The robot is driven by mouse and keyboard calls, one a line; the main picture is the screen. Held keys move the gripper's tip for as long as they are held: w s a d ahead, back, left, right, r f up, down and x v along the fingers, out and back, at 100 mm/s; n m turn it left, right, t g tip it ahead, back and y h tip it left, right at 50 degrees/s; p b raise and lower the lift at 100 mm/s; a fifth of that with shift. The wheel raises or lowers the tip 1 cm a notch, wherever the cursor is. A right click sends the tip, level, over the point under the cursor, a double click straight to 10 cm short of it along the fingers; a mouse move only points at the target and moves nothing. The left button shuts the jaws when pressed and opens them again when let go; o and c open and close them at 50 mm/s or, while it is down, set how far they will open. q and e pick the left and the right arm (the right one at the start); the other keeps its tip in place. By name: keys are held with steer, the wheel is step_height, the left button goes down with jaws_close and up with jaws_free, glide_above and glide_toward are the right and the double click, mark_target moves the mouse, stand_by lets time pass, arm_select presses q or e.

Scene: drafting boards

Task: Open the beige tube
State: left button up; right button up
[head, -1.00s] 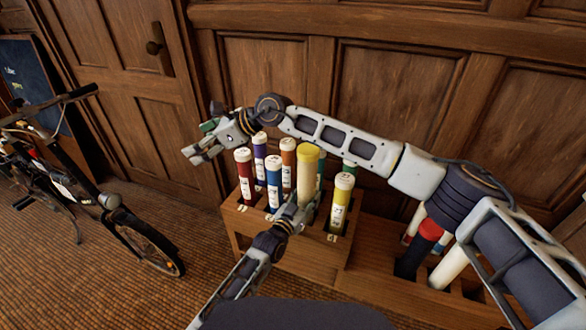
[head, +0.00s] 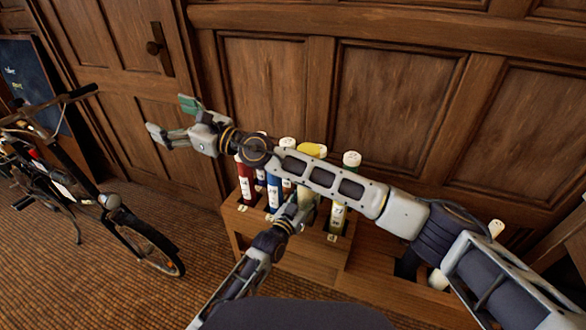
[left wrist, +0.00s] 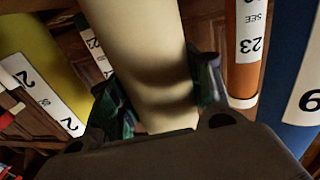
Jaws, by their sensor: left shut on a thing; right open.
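The beige tube (left wrist: 160,40) stands between the fingers of my left gripper (left wrist: 160,105) in the left wrist view, and the gripper is shut on it. In the head view my left gripper (head: 304,205) is at the front of the rack, and my right forearm hides most of the tube. A yellow cap (head: 312,150) shows just above that forearm and looks tilted; the forearm hides whether it sits on the tube. My right gripper (head: 172,118) is open, with its fingers wide apart and empty, left of the rack and away from the tube.
The wooden rack (head: 290,250) also holds a red tube (head: 246,185), a blue tube (head: 273,190) and a yellow tube (head: 338,215) close by. A panelled wall stands close behind. A bicycle (head: 110,215) stands at left. A lower box with tubes is at right.

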steer(key=w+d+r+m+t+h, duration=0.25)
steer(key=d+m+t+h, duration=0.6)
steer(key=t, duration=0.65)
steer(key=m+g+h, duration=0.5)
steer(key=m+h, duration=0.8)
steer(key=h, duration=0.3)
glide_toward(308, 150)
steer(key=shift+s+a+n, duration=0.25)
steer(key=shift+s, duration=0.3)
steer(key=shift+x, duration=6)
steer(key=shift+r, duration=0.15)
